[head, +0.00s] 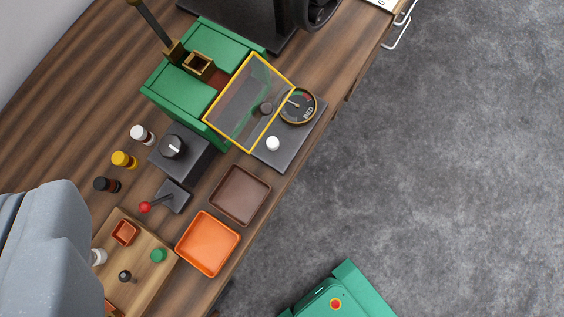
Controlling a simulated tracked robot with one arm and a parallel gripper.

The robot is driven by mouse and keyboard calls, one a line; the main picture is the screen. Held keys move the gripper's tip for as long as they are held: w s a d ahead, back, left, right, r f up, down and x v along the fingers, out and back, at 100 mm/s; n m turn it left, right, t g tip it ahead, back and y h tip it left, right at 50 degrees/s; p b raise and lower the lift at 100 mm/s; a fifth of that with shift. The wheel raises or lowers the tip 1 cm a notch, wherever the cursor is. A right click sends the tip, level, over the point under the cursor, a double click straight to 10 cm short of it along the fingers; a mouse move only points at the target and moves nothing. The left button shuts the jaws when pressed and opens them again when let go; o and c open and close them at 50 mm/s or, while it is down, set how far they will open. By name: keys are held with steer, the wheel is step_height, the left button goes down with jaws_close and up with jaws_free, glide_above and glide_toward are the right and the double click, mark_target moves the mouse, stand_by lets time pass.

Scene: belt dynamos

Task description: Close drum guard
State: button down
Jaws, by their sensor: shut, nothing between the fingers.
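The drum guard (238,104) is a clear panel in a yellow frame at the right side of the green machine (205,50). It reaches out past the housing and overlaps the dark plate with the gauge in this view. A dark knob shows through it. A reddish-brown part (218,78) of the machine shows uncovered beside the frame's upper left edge. The guard's exact tilt is hard to tell from above. My gripper's fingers are not in the picture; a grey rounded part, probably of my arm, fills the lower left.
A gauge (298,106) and a white knob (272,143) sit right of the guard. A dial box (190,150), a red-tipped lever (146,207), a brown tray (240,170) and an orange tray (208,241) lie nearer. Open grey floor lies beyond the bench edge at right.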

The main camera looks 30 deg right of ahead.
steer(key=w+d+f+m+g+p, duration=0.3)
steer(key=w+d+f+m, duration=0.2)
steer(key=d+f, duration=0.4)
steer(key=m+g+y+p, duration=0.2)
steer(key=m+p, duration=0.1)
steer(key=m, duration=0.1)
glide_toward(267, 108)
steer(key=x, duration=0.7)
steer(key=shift+p, duration=0.35)
